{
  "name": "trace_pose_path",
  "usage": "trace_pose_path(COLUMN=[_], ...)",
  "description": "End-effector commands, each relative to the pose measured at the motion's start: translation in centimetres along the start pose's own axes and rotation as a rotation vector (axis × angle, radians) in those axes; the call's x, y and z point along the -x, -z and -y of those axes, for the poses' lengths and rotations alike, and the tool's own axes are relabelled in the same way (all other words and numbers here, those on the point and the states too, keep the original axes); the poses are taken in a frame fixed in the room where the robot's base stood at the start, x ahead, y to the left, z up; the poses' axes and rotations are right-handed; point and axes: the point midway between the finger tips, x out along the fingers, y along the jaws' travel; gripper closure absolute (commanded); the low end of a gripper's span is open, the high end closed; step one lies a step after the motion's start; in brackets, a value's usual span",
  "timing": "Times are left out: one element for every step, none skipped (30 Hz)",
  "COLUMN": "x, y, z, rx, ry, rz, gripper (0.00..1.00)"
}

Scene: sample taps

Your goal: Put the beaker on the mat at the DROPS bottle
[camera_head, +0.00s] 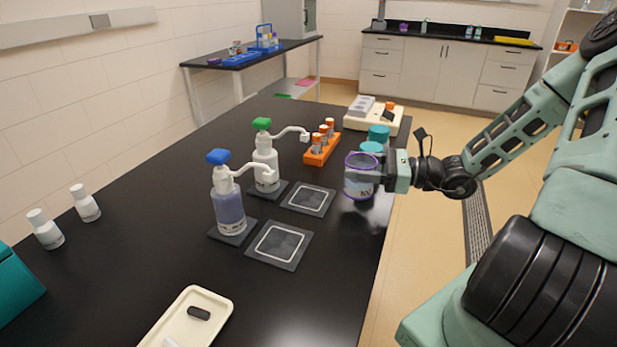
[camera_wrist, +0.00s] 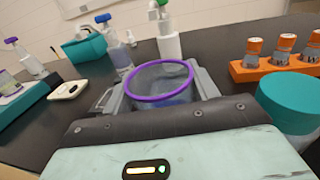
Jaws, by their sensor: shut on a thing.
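My gripper (camera_head: 378,178) is shut on a clear beaker with a purple rim (camera_head: 360,162). The beaker is upright at the right edge of the black bench, and I cannot tell whether its base touches the bench. The wrist view shows the beaker (camera_wrist: 160,82) between the fingers. A blue-topped pump bottle (camera_head: 228,208) and a green-topped pump bottle (camera_head: 265,160) stand left of it. A dark mat with a white square outline (camera_head: 279,245) lies by the blue-topped bottle, another mat (camera_head: 309,199) by the green-topped one. Both mats are empty. The bottle labels are too small to read, so I cannot tell which is DROPS.
Teal-lidded jars (camera_head: 378,134) stand just behind the beaker, close to my gripper. An orange rack with vials (camera_head: 321,150) is behind the mats. A cream tray (camera_head: 216,304) lies at the front. White bottles (camera_head: 85,204) stand at the left. Bench between is clear.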

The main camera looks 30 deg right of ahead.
Motion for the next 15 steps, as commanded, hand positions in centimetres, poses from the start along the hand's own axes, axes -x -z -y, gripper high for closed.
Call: trace_pose_path(x=[-1.4,-2.1,-3.1,-3.8,-4.6,-5.6,-6.3,-7.0,-7.9,-8.5,-9.1,-9.8,-10.3,-10.6,-11.1], y=[-0.1,-0.1,-0.1,-0.1,-0.1,-0.1,-0.1,-0.1,-0.1,-0.1,-0.1,-0.1,-0.1,0.0,0.0], z=[-0.1,-0.1,-0.2,-0.1,-0.1,-0.1,-0.2,-0.1,-0.1,-0.1,-0.2,-0.1,-0.1,0.0,0.0], rx=[-0.003,-0.002,-0.003,-0.002,-0.002,-0.003,-0.002,-0.001,-0.001,-0.002,-0.002,-0.001,0.000,-0.001,-0.001], ry=[-0.006,-0.006,-0.007,-0.007,-0.007,-0.007,-0.007,-0.006,-0.006,-0.006,-0.006,-0.005,-0.005,-0.003,-0.004], rz=[0.003,0.004,0.002,0.003,0.003,0.002,0.002,0.003,0.002,0.002,0.002,0.002,0.001,0.001,0.001], gripper=[0.71,0.71,0.71,0.71,0.71,0.71,0.71,0.71,0.71,0.71,0.71,0.71,0.71,0.71,0.71])
